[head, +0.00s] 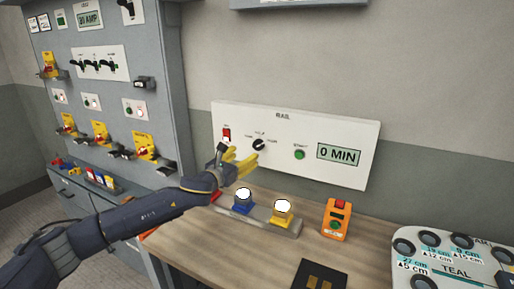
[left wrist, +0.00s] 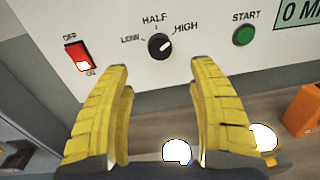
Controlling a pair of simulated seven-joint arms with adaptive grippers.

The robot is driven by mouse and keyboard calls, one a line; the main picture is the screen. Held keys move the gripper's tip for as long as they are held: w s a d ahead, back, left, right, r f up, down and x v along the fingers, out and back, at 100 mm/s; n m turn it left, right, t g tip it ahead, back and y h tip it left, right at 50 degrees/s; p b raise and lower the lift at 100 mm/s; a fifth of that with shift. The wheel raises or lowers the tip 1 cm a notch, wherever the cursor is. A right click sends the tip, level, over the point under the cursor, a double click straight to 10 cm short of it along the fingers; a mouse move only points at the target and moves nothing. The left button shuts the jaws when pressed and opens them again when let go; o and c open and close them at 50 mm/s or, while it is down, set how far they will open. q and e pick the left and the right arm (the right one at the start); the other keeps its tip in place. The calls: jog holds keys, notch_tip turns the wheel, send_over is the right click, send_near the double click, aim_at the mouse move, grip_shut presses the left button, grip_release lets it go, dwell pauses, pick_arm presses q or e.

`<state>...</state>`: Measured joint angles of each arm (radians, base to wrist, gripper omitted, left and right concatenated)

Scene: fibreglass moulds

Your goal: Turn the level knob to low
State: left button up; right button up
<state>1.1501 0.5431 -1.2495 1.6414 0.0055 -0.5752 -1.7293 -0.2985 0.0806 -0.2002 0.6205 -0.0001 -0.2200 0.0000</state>
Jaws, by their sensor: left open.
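The level knob (head: 258,144) is a round black dial on the white RAIL panel (head: 340,118). In the left wrist view the knob (left wrist: 160,46) sits below the marks LOW, HALF and HIGH, and its white pointer line aims up and right, toward HIGH. My left gripper (head: 247,160) has yellow fingers, open and empty, just below and in front of the knob. In the left wrist view the gripper (left wrist: 160,67) has its fingers spread to either side below the knob, apart from it. My right gripper does not show.
A red OFF/ON rocker switch (left wrist: 79,57) is left of the knob, and a green START button (head: 299,154) is right of it. Blue (head: 243,201) and yellow (head: 282,213) white-topped items stand on a grey strip below. An orange box (head: 336,219) stands to the right.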

aim_at(256, 146)
pick_arm(q)
jog(key=x, duration=0.9)
jog(key=shift+w+d, duration=0.15)
jog(key=shift+w, duration=0.15)
jog(key=shift+o, duration=0.2)
grip_shut()
